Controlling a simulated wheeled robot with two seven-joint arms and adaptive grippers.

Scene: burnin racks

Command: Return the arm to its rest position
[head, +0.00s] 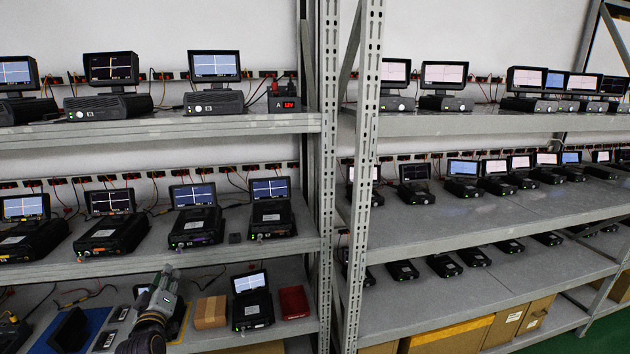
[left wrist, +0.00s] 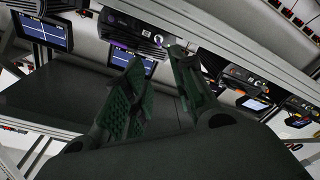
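My left gripper (head: 168,280) shows at the lower left of the head view, in front of the lowest left shelf, with its arm coming up from the bottom edge. In the left wrist view, its two green ridged fingers (left wrist: 158,54) stand apart with nothing between them. A black device (left wrist: 135,28) with a purple-lit port shows beyond the fingertips. My right gripper is in neither view.
Grey shelving (head: 150,258) holds several black units with screens. A grey upright (head: 362,190) divides the two racks. On the lowest left shelf are a brown box (head: 210,312), a screen unit (head: 252,302), a red case (head: 293,302) and a blue mat (head: 92,318).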

